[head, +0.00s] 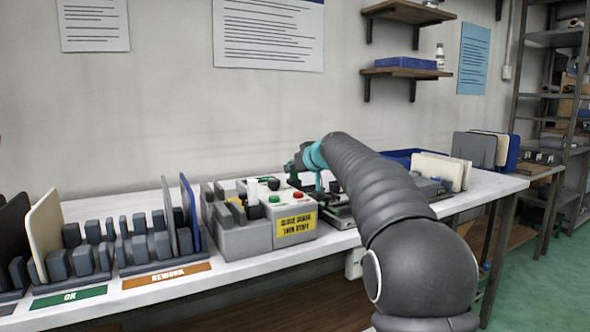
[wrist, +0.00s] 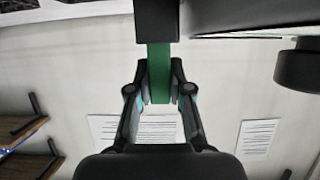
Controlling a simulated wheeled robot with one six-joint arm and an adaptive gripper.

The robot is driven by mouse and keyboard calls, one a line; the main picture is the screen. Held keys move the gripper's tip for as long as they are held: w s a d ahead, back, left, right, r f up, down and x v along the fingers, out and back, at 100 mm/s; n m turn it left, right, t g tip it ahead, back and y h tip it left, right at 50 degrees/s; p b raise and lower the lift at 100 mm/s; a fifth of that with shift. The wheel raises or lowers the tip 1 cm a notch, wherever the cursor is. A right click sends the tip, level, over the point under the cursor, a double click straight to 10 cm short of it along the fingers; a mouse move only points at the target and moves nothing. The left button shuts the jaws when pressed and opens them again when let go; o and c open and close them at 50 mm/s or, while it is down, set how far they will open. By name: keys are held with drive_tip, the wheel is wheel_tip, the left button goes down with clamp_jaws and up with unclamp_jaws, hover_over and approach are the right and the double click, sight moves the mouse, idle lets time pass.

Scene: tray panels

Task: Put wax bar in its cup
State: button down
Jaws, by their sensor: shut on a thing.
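My gripper (wrist: 159,90) is shut on a green bar (wrist: 159,70), which I take to be the wax bar; its two fingers press on the bar's sides. The bar's far end meets a dark block (wrist: 157,20); I cannot tell whether it goes into the block or passes behind it. In the head view my gripper (head: 305,165) is small and partly hidden by my arm, above the bench behind the yellow-labelled box. I cannot make out the bar there, nor pick out its cup for certain.
A grey box with a yellow label (head: 295,222) and buttons stands beside a grey slotted holder (head: 240,238) on the white bench (head: 140,285). Racks with upright panels stand at left, by the REWORK label (head: 167,275). More panels (head: 437,170) stand at right. Wall shelves (head: 405,73) hang above.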

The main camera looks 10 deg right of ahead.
drive_tip(key=shift+f, duration=0.1)
drive_tip(key=c, duration=1.1)
unclamp_jaws()
drive_tip(key=shift+s+r, duration=0.1)
drive_tip(key=shift+r, duration=0.1)
drive_tip(key=b+v, duration=0.2)
drive_tip(key=v, duration=0.9)
drive_tip(key=shift+s+d+r, duration=0.1)
drive_tip(key=shift+s+d, duration=0.05)
drive_tip(key=shift+s, duration=0.2)
drive_tip(key=shift+s, duration=0.1)
